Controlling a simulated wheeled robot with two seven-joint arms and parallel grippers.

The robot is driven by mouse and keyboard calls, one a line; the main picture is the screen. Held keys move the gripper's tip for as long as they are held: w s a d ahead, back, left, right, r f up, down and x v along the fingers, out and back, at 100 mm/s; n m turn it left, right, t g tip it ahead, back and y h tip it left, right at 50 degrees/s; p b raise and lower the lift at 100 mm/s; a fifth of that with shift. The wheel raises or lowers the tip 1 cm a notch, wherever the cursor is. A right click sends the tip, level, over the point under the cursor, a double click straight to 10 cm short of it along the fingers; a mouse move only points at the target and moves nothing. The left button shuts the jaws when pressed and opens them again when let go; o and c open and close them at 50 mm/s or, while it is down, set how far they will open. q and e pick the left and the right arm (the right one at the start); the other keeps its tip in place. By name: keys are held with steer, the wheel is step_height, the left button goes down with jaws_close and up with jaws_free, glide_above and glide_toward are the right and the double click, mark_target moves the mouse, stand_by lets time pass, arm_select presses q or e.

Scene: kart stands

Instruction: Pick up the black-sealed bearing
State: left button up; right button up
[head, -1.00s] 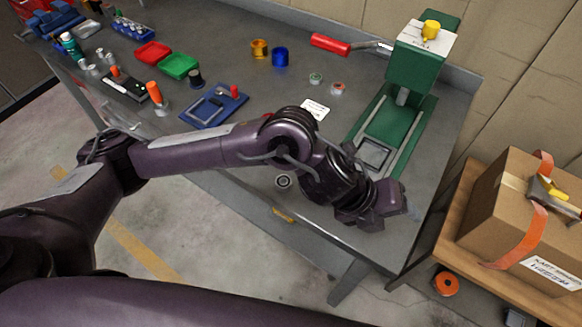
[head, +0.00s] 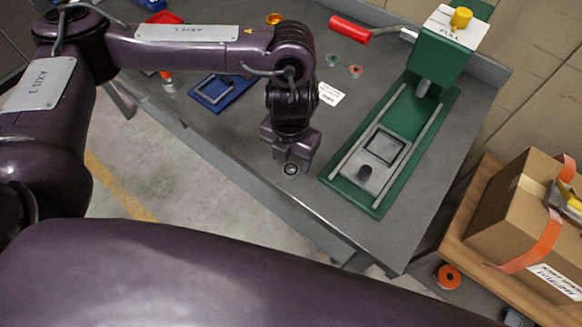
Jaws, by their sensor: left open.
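The black-sealed bearing (head: 291,170), a small ring with a dark middle, lies flat on the grey workbench (head: 235,160) close to its front edge. My left gripper (head: 290,160) points down right over the bearing, its open fingers at the bearing's far side in the picture. I cannot tell whether the fingers touch it or how high they are. A green-ringed bearing (head: 333,60) and a red-ringed bearing (head: 356,71) lie farther back. My right gripper is not in view.
A green press (head: 375,195) with rails and a red-handled lever (head: 350,30) stands right of the gripper. A blue tray (head: 212,103) and a white label card (head: 330,94) lie behind. A strapped cardboard box (head: 505,215) is at the right. The bench's front edge is close.

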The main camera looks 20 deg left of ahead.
mark_target(291, 169)
arm_select(q)
steer(key=shift+d+f, duration=0.1)
steer(key=shift+f, duration=1.85)
steer(key=c, duration=1.1)
steer(key=shift+r, duration=0.15)
